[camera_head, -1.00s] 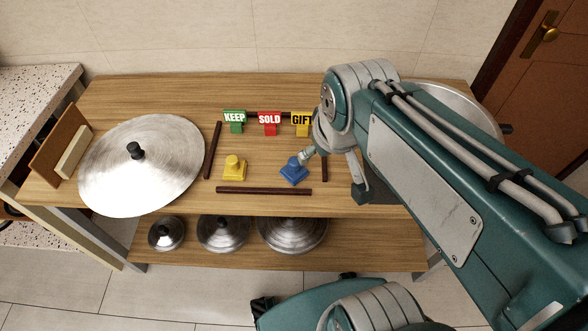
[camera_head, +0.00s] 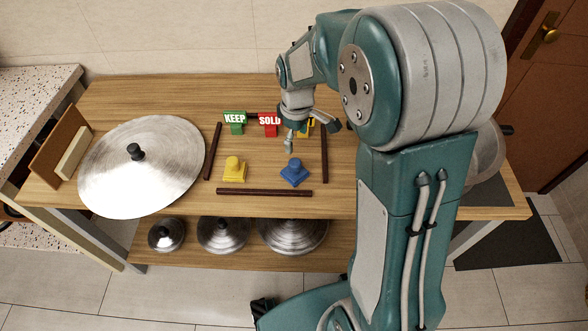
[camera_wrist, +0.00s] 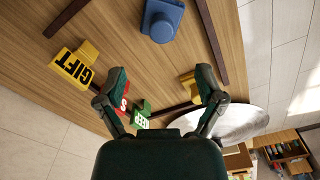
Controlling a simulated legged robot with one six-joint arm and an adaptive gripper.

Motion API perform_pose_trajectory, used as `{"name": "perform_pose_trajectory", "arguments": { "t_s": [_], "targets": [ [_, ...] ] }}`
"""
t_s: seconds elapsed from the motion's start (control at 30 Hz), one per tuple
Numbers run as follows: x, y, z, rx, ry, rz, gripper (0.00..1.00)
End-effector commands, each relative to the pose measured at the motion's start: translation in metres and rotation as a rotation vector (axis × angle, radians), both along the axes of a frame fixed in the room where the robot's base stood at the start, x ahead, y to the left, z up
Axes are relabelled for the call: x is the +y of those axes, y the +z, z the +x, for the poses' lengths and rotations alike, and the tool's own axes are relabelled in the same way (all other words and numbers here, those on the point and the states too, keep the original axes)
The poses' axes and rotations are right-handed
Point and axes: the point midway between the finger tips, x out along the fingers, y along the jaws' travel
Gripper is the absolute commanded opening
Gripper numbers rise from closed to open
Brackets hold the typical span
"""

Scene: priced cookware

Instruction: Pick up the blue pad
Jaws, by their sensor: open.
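The blue pad (camera_head: 294,172), a square block with a round knob on top, stands on the wooden table inside a loose frame of dark strips. In the wrist view the blue pad (camera_wrist: 162,20) is at the top edge, beyond my gripper's fingertips. My gripper (camera_head: 311,136) hangs above the table, behind the pad in the head view and apart from it. Its two fingers (camera_wrist: 157,90) are spread wide in the wrist view, with nothing held between them.
A yellow pad (camera_head: 233,169) stands left of the blue one. Green KEEP (camera_head: 235,122), red SOLD (camera_head: 269,123) and yellow GIFT (camera_wrist: 77,67) signs stand behind. Dark strips (camera_head: 264,192) border the area. A large lid (camera_head: 140,180) lies at left.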

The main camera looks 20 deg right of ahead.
Motion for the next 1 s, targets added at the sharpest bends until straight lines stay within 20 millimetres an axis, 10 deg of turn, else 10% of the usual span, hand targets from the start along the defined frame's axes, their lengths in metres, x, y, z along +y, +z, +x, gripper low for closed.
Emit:
{"name": "perform_pose_trajectory", "arguments": {
  "t_s": [1.0],
  "targets": [
    [0.004, -0.107, 0.002, 0.001, -0.001, 0.0, 0.87]
  ]
}}
